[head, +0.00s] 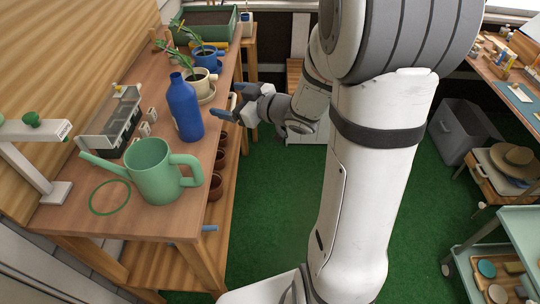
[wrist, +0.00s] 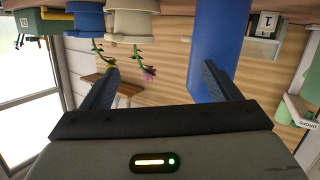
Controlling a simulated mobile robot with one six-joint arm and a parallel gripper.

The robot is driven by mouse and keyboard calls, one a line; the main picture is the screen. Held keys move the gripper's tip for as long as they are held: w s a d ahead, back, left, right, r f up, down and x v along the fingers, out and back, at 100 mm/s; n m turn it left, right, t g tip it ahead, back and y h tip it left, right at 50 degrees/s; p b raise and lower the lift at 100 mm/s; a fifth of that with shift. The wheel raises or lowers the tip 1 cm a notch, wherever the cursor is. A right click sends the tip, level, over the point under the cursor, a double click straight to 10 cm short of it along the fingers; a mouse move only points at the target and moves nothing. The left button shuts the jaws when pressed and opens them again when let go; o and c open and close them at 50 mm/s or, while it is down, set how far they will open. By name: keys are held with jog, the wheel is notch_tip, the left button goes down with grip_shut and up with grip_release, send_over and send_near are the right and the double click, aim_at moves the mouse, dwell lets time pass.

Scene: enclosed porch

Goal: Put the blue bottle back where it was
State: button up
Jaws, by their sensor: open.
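The blue bottle (head: 184,108) stands upright on the wooden bench, behind the green watering can (head: 152,172) and in front of the potted plants. It also shows in the wrist view (wrist: 216,38), beside the right-hand finger and not between the fingers. My gripper (head: 229,101) is at the bench's right edge, just right of the bottle; its fingers are apart with nothing between them. A thin green ring (head: 92,208) lies flat on the bench left of the watering can, with nothing inside it.
A grey tray-like box (head: 108,128) and a white stand (head: 55,190) are left of the bottle. A plant in a cream pot (head: 203,86) and one in a blue pot (head: 207,58) stand behind it. Terracotta pots (head: 214,187) sit on the lower shelf. Green floor lies right.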

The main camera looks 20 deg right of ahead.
jog(key=s+d+m+g+h, duration=0.1)
jog(key=s+d+m+h, duration=0.4)
jog(key=d+h, duration=0.4)
jog(key=s+a+m+g, duration=0.2)
jog(key=s+g, duration=0.2)
jog(key=s, duration=0.5)
jog(key=s+a+f+m+g, duration=0.1)
jog(key=s+a+m+g, duration=0.1)
jog(key=s, duration=0.7)
jog(key=a+g, duration=0.1)
jog(key=g, duration=0.1)
jog(key=shift+s+g, duration=0.3)
jog(key=shift+g, duration=0.1)
jog(key=shift+w, duration=0.1)
